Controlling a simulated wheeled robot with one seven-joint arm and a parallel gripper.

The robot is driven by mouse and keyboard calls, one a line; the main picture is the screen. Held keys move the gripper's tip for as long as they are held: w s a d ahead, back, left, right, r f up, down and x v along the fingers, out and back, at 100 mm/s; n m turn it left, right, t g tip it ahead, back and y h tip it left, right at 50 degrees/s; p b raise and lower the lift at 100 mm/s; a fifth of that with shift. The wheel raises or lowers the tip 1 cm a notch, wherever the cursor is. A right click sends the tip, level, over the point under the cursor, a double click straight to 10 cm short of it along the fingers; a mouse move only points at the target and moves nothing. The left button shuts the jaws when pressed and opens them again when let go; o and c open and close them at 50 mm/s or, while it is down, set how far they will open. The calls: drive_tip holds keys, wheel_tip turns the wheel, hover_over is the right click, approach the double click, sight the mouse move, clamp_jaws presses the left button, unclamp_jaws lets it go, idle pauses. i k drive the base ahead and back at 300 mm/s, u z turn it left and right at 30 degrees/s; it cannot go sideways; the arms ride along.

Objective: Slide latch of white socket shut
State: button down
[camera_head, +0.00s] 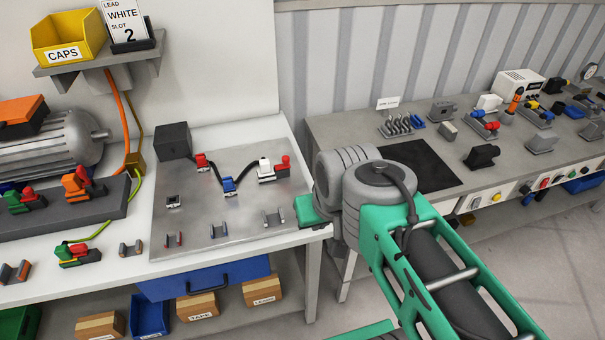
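A white block with a black lower edge (265,171), which looks like the white socket, sits at the right end of a grey metal plate (195,215) on the left bench. A red part (283,166), perhaps its latch, stands against its right side. It is too small to tell whether the latch is shut. A black cable (216,178) runs from a red connector (201,162) past a blue connector (228,186) towards the white block. My green and grey arm reaches in at the right, over the gap between the benches. My gripper does not show.
A motor (57,140) and more connectors are further left. The right bench (340,125) holds tools and a dark mat (425,162).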

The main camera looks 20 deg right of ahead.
sight(285, 159)
drive_tip(key=k, duration=0.15)
drive_tip(key=z, duration=0.45)
drive_tip(key=i, duration=0.75)
drive_tip(key=u, duration=1.6)
